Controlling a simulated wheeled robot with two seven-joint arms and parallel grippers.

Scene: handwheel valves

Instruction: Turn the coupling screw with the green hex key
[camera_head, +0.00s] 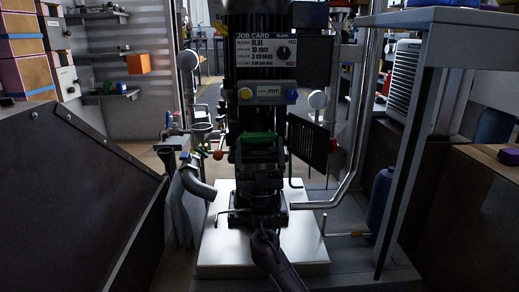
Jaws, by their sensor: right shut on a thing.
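A tall dark pump unit stands in the middle, with a dark coupling (262,200) low on it above a pale base block. The coupling screw itself is too small and dark to make out. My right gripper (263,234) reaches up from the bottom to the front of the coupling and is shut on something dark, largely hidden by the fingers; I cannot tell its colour. A thin dark bent bar (236,211) sticks out left of the coupling. A thin greenish L-shaped rod (291,165) hangs right of the unit; I cannot tell whether it is the hex key. My left gripper is out of view.
A job card (266,48) on the unit reads blue, 10 mm. A green block (258,137) sits across the unit's front. A bent grey pipe (197,183) is at left, a long pipe (335,195) at right. The pale base block (222,258) has bare room around the gripper.

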